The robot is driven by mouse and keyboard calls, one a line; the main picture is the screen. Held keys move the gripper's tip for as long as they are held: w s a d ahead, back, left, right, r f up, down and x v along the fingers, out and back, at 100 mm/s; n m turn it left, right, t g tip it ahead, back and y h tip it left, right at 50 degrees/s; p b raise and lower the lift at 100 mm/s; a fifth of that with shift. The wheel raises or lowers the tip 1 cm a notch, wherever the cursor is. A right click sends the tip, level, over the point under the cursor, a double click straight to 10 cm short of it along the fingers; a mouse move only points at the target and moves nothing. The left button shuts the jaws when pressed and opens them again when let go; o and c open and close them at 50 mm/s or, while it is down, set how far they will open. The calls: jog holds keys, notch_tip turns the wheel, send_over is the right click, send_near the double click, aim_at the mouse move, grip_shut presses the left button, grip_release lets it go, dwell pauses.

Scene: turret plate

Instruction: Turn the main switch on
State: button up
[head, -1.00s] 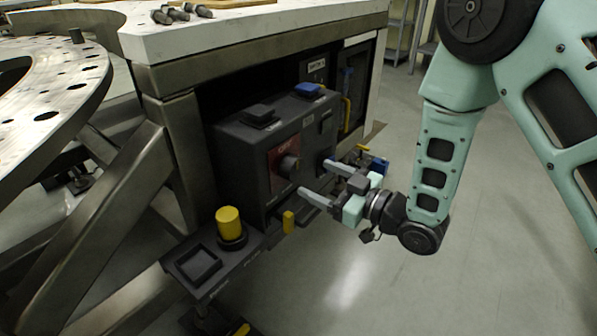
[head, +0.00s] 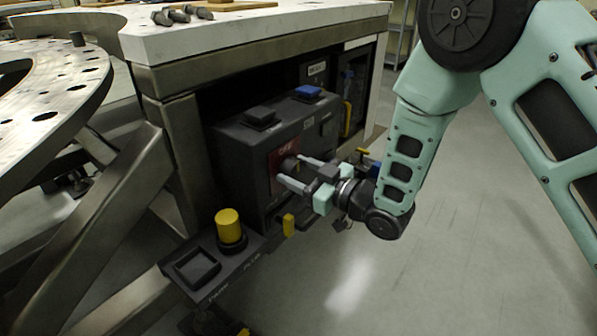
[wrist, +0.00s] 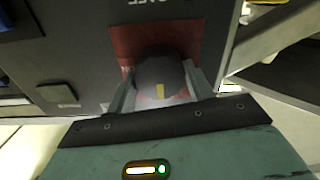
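The main switch is a dark round knob (head: 289,164) on a red plate (head: 275,170), on the front of a dark grey box under the table. In the wrist view the knob (wrist: 158,72) sits between my two fingers, with a yellow mark on its near side; the red plate (wrist: 125,42) shows behind it. My gripper (head: 292,171) is at the knob, its fingers spread one on either side. It also shows in the wrist view (wrist: 160,88). I cannot tell whether the fingers touch the knob. In the head view the fingers partly cover the knob.
The dark box (head: 235,160) carries a black button (head: 260,117) and a blue one (head: 307,92) on top. A yellow knob (head: 229,225) stands on a low panel at the front left. A yellow handle (head: 289,225) hangs below the box. Open floor lies to the right.

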jog(key=shift+m, duration=0.3)
jog(key=m, duration=0.1)
jog(key=m+p, duration=0.1)
jog(key=m, duration=0.1)
jog(key=shift+w+d+r+m, duration=0.1)
jog(key=shift+d+m, duration=0.05)
jog(key=shift+m, duration=0.15)
jog(key=m+p, duration=0.2)
jog(key=m, duration=0.3)
jog(key=shift+m+p, duration=0.3)
jog(key=m+p, duration=0.1)
jog(key=m, duration=0.3)
jog(key=shift+p, duration=0.4)
jog(key=shift+f+m+p, duration=0.15)
jog(key=shift+m+p, duration=0.15)
jog(key=shift+m, duration=0.7)
jog(key=shift+f+m+p, duration=0.1)
jog(key=shift+m+p, duration=0.2)
jog(key=shift+m, duration=0.7)
jog(key=o, duration=1)
jog(key=p+v, duration=0.1)
jog(key=v, duration=1.6)
jog(key=shift+s+f, duration=0.1)
jog(key=shift+s, duration=0.15)
